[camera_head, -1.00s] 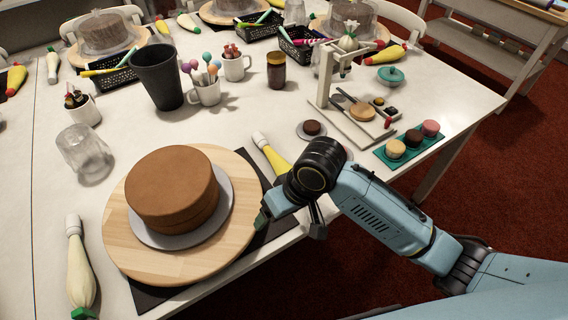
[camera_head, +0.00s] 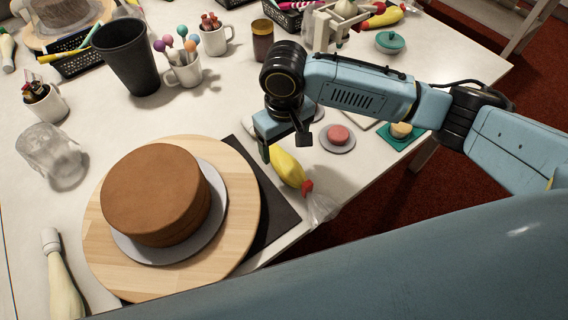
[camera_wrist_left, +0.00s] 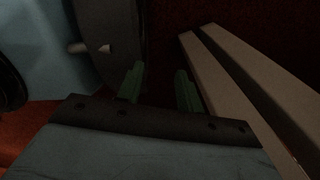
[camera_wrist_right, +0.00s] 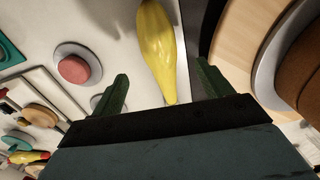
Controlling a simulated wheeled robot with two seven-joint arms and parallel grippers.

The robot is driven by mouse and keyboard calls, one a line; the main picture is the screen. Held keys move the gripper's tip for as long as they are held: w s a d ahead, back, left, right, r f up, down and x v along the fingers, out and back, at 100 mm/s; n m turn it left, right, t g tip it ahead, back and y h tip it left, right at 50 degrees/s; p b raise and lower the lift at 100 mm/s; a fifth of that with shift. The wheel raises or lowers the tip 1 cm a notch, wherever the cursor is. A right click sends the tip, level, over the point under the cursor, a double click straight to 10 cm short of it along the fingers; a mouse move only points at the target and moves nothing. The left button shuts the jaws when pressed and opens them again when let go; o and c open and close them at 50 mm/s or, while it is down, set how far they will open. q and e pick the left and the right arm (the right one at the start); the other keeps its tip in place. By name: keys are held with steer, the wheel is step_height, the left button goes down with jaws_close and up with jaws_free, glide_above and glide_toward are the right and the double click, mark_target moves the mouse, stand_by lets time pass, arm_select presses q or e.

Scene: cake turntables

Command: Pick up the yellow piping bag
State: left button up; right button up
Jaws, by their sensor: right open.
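The yellow piping bag (camera_head: 287,167) lies on the white table just right of the cake turntable's dark mat, with a red band at its near end. In the right wrist view the yellow bag (camera_wrist_right: 157,50) runs between the fingers, its lower tip close to the gripper's body. My right gripper (camera_head: 284,150) is open above the far end of the bag, its fingers (camera_wrist_right: 160,90) on either side and apart from it. My left gripper (camera_wrist_left: 160,85) is open and empty in the left wrist view, away from the tabletop; it does not show in the head view.
A brown cake (camera_head: 155,190) sits on a wooden turntable (camera_head: 240,215) left of the bag. A pink macaron (camera_head: 338,134) on a small plate is to the right. Cups and a dark tumbler (camera_head: 130,60) stand behind. A white piping bag (camera_head: 60,280) lies at the near left.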

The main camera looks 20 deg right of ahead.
mark_target(284, 158)
steer(key=shift+f, duration=1)
steer(key=shift+f+b, duration=0.35)
steer(key=shift+f, duration=0.05)
step_height(284, 158, down, 4)
steer(key=shift+r+b, duration=0.2)
steer(key=shift+b, duration=0.45)
steer(key=shift+f, duration=0.2)
steer(key=c, duration=0.7)
arm_select(q)
steer(key=shift+w+a+f, duration=0.45)
steer(key=shift+a+f, duration=0.05)
steer(key=shift+a, duration=0.15)
steer(key=shift+w+a+f, duration=0.4)
steer(key=shift+a+f, duration=0.05)
steer(key=shift+a, duration=0.15)
arm_select(e)
steer(key=shift+r, duration=0.1)
